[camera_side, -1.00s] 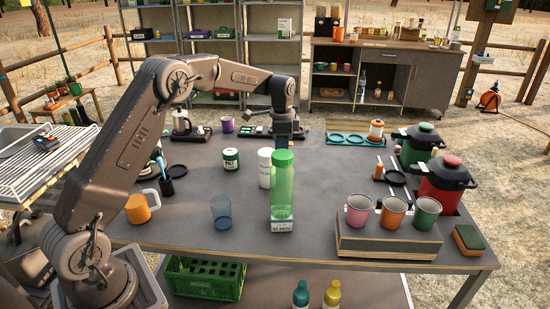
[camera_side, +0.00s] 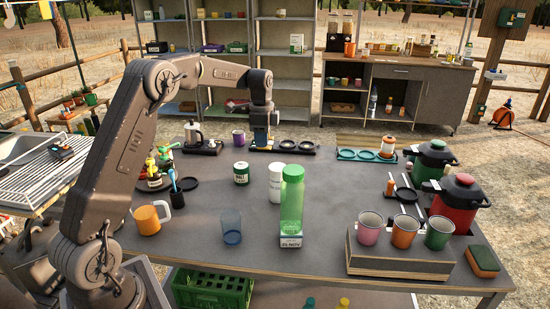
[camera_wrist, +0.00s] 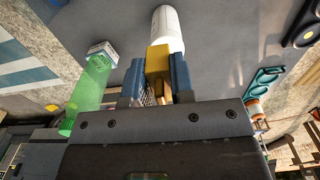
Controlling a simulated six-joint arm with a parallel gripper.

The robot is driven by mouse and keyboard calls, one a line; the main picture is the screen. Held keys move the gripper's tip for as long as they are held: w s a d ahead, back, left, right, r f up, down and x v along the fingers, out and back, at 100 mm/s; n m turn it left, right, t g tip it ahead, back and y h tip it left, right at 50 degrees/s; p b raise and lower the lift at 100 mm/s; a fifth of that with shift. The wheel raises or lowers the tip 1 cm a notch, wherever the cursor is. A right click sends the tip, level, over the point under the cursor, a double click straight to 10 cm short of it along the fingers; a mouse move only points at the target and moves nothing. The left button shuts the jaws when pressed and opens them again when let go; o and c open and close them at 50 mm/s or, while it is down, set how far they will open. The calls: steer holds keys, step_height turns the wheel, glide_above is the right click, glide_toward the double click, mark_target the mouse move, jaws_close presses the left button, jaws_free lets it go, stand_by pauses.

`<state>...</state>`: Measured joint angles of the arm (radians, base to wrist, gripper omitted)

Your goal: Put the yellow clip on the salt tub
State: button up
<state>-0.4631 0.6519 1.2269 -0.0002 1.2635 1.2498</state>
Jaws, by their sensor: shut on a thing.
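My gripper (camera_wrist: 158,80) is shut on the yellow clip (camera_wrist: 158,60), which sits between the two blue fingers in the wrist view. In the side view my gripper (camera_side: 261,135) is above the back part of the grey table, near a dark tray. The salt tub (camera_side: 241,173) is a short dark green tub with a white label. It stands upright mid-table, nearer the camera than my gripper and apart from it. I cannot make out the salt tub in the wrist view.
A white cylinder (camera_side: 276,184) and a tall green bottle (camera_side: 292,200) stand right of the salt tub. A blue cup (camera_side: 231,228) is in front. A moka pot (camera_side: 195,137) and purple mug (camera_side: 239,138) are behind. Mugs stand on a grey box (camera_side: 395,257) at right.

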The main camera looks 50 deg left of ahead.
mark_target(275, 167)
steer(key=w+d+f, duration=0.2)
steer(key=shift+w+d+f, duration=0.15)
steer(key=shift+w+d, duration=0.05)
steer(key=shift+w, duration=0.2)
steer(key=shift+f, duration=1.95)
steer(key=shift+f, duration=0.15)
steer(key=o, duration=0.9)
